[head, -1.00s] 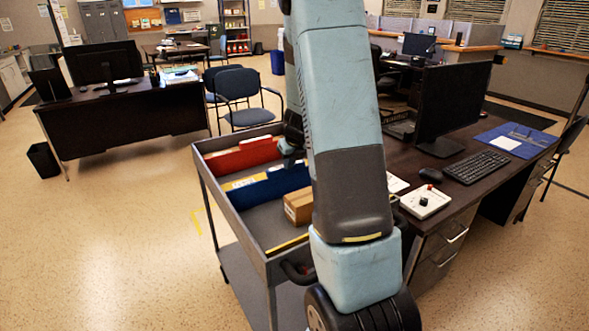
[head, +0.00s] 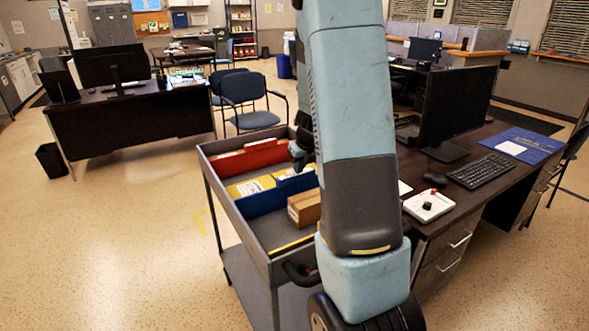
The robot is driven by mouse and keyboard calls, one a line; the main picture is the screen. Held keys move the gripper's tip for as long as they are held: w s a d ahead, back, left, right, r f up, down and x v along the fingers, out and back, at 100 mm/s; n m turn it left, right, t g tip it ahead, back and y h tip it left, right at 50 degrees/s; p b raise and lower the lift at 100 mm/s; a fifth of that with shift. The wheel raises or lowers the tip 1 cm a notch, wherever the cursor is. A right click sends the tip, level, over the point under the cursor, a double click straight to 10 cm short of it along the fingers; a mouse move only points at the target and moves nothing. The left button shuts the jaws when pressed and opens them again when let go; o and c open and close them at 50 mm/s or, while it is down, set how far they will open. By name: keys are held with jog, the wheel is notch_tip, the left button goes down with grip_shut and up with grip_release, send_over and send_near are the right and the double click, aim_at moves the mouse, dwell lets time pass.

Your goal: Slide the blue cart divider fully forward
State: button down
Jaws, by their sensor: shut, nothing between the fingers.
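The blue divider (head: 266,200) stands upright across the top tray of the grey cart (head: 237,221), in the head view. A red divider (head: 250,158) stands farther back in the same tray. Yellow packets (head: 250,187) lie between the two dividers. A brown cardboard box (head: 303,209) sits on the near side of the blue divider, towards the right. My gripper (head: 299,164) is low over the right part of the tray, near the blue divider's right end. It is shut and empty, and my own arm hides much of it. I cannot tell whether it touches the divider.
A dark desk (head: 463,205) with a monitor (head: 456,108), keyboard (head: 480,171) and small white control box (head: 428,205) stands right of the cart. Blue chairs (head: 252,100) stand behind the cart. The floor left of the cart is clear.

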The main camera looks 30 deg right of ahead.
aim_at(303, 175)
jog(key=s+r, duration=0.7)
jog(key=s, duration=0.2)
jog(key=x, duration=0.9)
jog(key=shift+w+d+f, duration=0.15)
jog(key=shift+w+f, duration=0.05)
jog(key=shift+f, duration=0.15)
jog(key=w, duration=0.3)
jog(key=shift+w, duration=0.6)
jog(key=w, duration=0.5)
jog(key=shift+w+a, duration=0.25)
jog(key=shift+w, duration=0.1)
jog(key=shift+s, duration=0.1)
